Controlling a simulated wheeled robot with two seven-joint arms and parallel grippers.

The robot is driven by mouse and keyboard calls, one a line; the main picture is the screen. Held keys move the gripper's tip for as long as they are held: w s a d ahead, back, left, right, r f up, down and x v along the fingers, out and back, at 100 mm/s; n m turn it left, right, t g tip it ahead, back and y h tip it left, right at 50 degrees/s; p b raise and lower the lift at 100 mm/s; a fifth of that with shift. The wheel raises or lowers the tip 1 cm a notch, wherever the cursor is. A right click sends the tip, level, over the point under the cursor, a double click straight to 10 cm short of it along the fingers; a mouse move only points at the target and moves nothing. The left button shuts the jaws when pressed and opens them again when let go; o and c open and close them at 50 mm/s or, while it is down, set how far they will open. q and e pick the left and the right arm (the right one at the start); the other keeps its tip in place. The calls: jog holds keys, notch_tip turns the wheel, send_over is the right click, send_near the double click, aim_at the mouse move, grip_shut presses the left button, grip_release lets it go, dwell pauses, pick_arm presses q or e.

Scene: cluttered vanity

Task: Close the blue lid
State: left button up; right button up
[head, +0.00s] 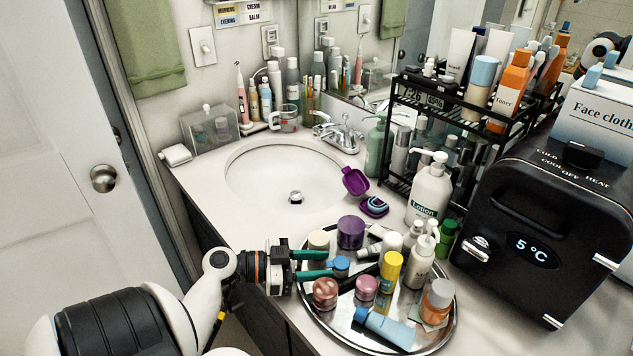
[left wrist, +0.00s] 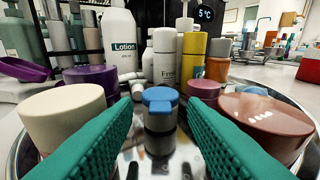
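A small container with a blue lid (head: 341,264) stands on the round metal tray (head: 452,322). Whether the lid is fully seated is hard to tell. My left gripper (head: 330,264) comes in from the left over the tray's edge. It is open and empty, with its green fingers on either side of the container, and in its wrist view a gap shows at each side. My right gripper is not in view.
A cream-lidded jar (left wrist: 66,113) and a brown-lidded jar (left wrist: 262,122) crowd my fingers. A purple-lidded jar (head: 350,232), a yellow-topped tube (head: 390,268) and several bottles share the tray. An open purple case (head: 355,181) lies behind, near the sink (head: 265,175).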

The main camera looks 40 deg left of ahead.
pick_arm(q)
jog(key=shift+s+a, duration=0.2)
jog(key=shift+s, duration=0.05)
jog(key=b+v, duration=0.3)
jog(key=v, duration=0.7)
jog(key=shift+s+a+f, duration=0.1)
jog(key=shift+s, duration=0.1)
jog(key=shift+s+a+r, duration=0.2)
jog(key=shift+s+a, duration=0.1)
jog(key=shift+s, duration=0.05)
